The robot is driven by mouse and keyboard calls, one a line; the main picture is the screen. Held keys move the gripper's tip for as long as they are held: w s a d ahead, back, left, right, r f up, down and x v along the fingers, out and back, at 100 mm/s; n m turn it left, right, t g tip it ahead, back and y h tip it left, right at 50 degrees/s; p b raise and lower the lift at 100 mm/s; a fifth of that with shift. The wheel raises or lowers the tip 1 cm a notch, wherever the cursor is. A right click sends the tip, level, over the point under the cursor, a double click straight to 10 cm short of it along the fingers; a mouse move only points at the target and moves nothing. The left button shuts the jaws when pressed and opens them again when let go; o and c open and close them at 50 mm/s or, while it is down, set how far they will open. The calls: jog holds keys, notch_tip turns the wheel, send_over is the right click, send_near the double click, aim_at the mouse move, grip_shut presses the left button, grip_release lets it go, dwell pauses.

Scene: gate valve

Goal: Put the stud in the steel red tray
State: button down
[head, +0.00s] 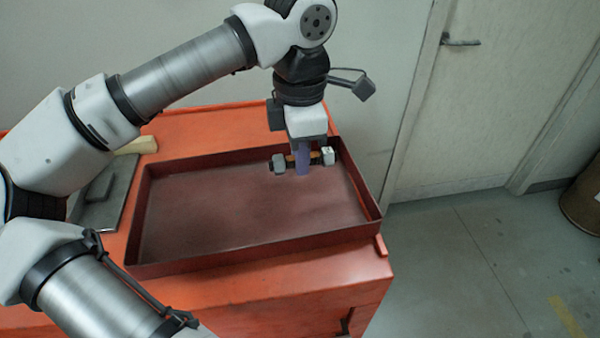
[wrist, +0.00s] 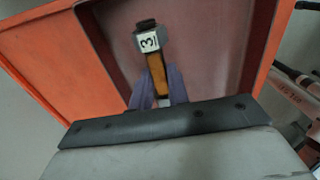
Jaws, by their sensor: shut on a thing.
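The stud (head: 290,158) is a short rod with a hex nut near each end and a brownish middle. In the wrist view, one nut (wrist: 149,41) carries a white label with a dark mark. My gripper (head: 303,160) is shut on the middle of the stud and holds it roughly level. The purple fingers cover part of the rod. The red steel tray (head: 220,258) is a wide, shallow, rectangular tray. The stud is over its far right part in the head view; I cannot tell whether it touches the tray floor.
The tray stands on an orange cabinet (head: 290,285). Left of the tray lies a dark flat thing (head: 115,195) with a pale handle-like piece (head: 137,146). A wall and a door (head: 490,90) stand behind. The tray floor shows no other object.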

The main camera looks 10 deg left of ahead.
jog(key=shift+f+b, duration=0.6)
jog(key=shift+f, duration=0.95)
jog(key=shift+f, duration=0.1)
jog(key=shift+f+b, duration=0.15)
jog(key=shift+b, duration=0.15)
jog(key=c, duration=1.3)
grip_release()
jog(key=shift+c, duration=0.2)
jog(key=shift+r, duration=0.2)
notch_tip(320, 180, up, 12)
jog(key=shift+r, duration=0.1)
